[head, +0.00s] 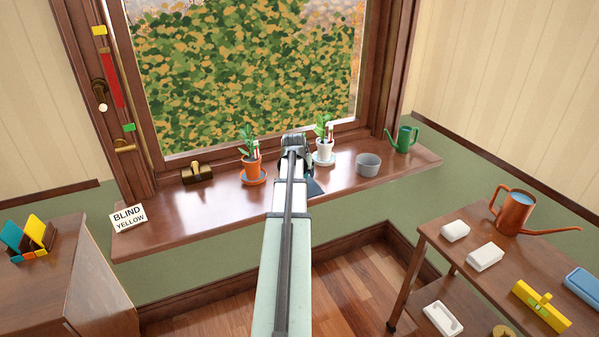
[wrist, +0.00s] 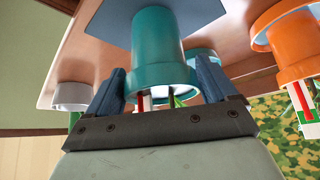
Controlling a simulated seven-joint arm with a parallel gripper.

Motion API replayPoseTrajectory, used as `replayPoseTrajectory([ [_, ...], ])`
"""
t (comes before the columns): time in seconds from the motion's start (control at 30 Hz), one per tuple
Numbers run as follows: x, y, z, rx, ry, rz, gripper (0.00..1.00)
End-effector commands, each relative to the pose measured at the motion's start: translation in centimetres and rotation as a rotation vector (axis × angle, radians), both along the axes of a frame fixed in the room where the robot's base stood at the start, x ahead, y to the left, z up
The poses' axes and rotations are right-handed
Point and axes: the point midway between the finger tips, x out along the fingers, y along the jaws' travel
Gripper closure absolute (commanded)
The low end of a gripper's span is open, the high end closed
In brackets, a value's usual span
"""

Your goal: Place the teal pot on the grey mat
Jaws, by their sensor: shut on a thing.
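The teal pot (wrist: 158,62) is between the two fingers of my gripper (wrist: 163,76) in the wrist view, and the fingers are shut on it. The wrist view looks upside down, with the pot's wide rim towards the gripper. The grey mat (wrist: 103,16) shows beyond the pot's base; I cannot tell whether the base touches it. In the head view my gripper (head: 297,140) is over the windowsill and hides the pot. A corner of the grey mat (head: 314,187) shows just right of my arm.
On the sill (head: 222,208), an orange pot with a plant (head: 252,169) stands left of my gripper. A white pot with a plant (head: 324,151), a grey pot (head: 368,165) and a green watering can (head: 403,140) stand to the right. A brass-coloured object (head: 197,173) and a sign (head: 128,217) are further left.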

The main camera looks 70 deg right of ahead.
Motion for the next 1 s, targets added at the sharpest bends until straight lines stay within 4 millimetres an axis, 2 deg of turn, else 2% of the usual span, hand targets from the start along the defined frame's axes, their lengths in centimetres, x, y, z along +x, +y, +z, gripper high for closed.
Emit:
replayPoseTrajectory([
  [0.4, 0.0, 0.0, -0.4, -0.002, 0.000, 0.000, 0.69],
  [0.43, 0.0, 0.0, -0.4, 0.000, 0.000, 0.000, 0.12],
  [0.53, 0.0, 0.0, -0.4, 0.000, 0.000, 0.000, 0.02],
  [0.83, 0.0, 0.0, -0.2, 0.000, 0.000, 0.000, 0.00],
  [1.0, -0.1, 0.6, 0.9, -0.001, 0.000, 0.000, 0.00],
])
